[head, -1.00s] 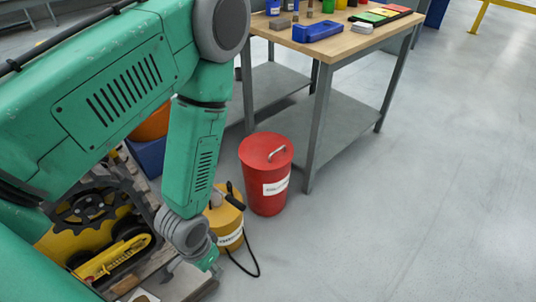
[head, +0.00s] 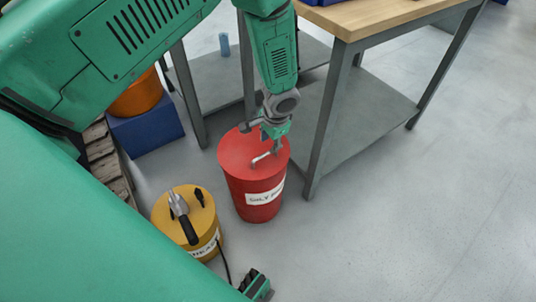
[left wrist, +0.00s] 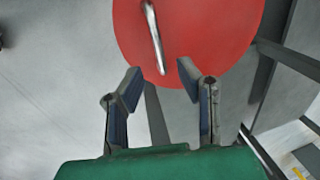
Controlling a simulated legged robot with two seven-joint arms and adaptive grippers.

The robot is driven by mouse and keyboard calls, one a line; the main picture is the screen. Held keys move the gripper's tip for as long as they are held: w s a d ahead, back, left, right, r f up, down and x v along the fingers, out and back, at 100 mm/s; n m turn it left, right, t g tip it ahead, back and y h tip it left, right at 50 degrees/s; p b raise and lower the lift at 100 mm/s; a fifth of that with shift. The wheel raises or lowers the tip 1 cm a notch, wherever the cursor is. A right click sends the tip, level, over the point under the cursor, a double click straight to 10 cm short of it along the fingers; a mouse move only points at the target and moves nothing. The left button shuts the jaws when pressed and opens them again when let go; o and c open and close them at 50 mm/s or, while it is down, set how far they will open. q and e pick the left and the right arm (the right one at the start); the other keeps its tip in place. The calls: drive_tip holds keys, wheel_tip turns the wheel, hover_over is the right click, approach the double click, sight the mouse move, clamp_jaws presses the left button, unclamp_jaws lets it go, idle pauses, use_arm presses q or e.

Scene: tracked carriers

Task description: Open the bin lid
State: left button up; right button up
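The red bin (head: 246,205) with a white label stands upright on the floor, left of the workbench. Its round red lid (head: 234,154) is on top, with a metal bar handle (head: 266,158). The lid (left wrist: 205,30) and handle (left wrist: 153,38) also show in the left wrist view, running out of the top of the picture. My left gripper (head: 263,139) is over the lid beside the handle. In the left wrist view my left gripper (left wrist: 161,80) is open and empty, its fingertips apart and short of the handle.
A yellow canister (head: 171,212) with a black-gripped tool on it and a cable stands left of the bin. The workbench (head: 350,110) and its leg are close on the right. A blue box (head: 147,138) stands behind left. Floor at the right is clear.

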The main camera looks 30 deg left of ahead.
sight(268, 152)
use_arm(q)
drive_tip(key=f, duration=0.1)
drive_tip(key=f+b, duration=0.1)
drive_tip(key=f, duration=0.1)
drive_tip(key=a+f, duration=0.1)
drive_tip(key=f, duration=0.1)
drive_tip(key=shift+w+f+b, duration=0.2)
drive_tip(key=shift+f+b, duration=0.05)
drive_tip(key=shift+b, duration=0.1)
clamp_jaws()
